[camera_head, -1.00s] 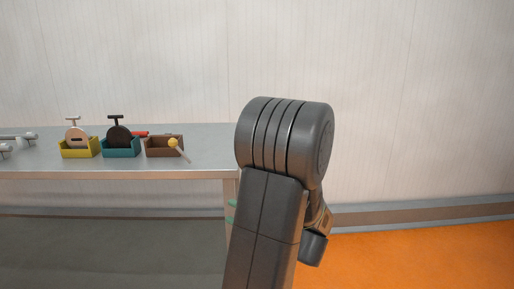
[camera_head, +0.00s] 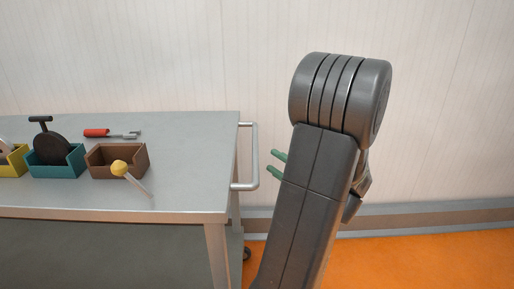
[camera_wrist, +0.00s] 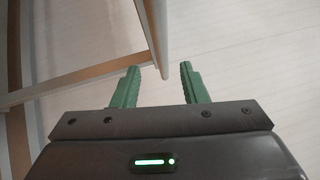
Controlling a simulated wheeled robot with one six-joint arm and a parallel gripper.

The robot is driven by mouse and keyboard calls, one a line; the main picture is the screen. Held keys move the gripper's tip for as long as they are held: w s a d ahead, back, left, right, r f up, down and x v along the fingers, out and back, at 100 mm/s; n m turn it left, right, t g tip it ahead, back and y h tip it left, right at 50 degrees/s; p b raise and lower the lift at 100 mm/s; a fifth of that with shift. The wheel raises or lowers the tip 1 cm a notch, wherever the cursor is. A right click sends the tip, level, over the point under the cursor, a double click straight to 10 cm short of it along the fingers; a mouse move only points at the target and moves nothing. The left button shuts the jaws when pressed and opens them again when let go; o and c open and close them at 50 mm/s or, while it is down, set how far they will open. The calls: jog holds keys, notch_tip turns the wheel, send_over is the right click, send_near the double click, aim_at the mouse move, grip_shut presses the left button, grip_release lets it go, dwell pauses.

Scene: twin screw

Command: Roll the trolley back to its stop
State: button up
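The trolley (camera_head: 190,191) is a grey metal cart at the left of the head view. Its tubular handle (camera_head: 254,157) sticks out from its right end. My gripper (camera_head: 278,162) is just right of the handle, with a small gap between them; its green fingers point left towards the bar. In the wrist view my gripper (camera_wrist: 159,68) is open with nothing held. A pale bar, seemingly the handle (camera_wrist: 152,38), runs down to between the fingertips in the picture, beyond them. My arm hides part of the gripper in the head view. No stop can be made out.
On the trolley top are a brown bin (camera_head: 104,162) with a yellow-headed tool (camera_head: 121,168), a teal bin (camera_head: 50,166) with a dark round tool (camera_head: 52,148), a yellow bin (camera_head: 12,164), and a red-handled tool (camera_head: 97,133). Orange floor (camera_head: 430,258) is open at right; a pale wall stands behind.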

aim_at(256, 147)
jog(key=x, duration=0.9)
jog(key=shift+w+r+b, duration=0.1)
jog(key=shift+w+b, duration=0.2)
jog(key=shift+w, duration=0.15)
jog(key=shift+d, duration=0.1)
grip_shut()
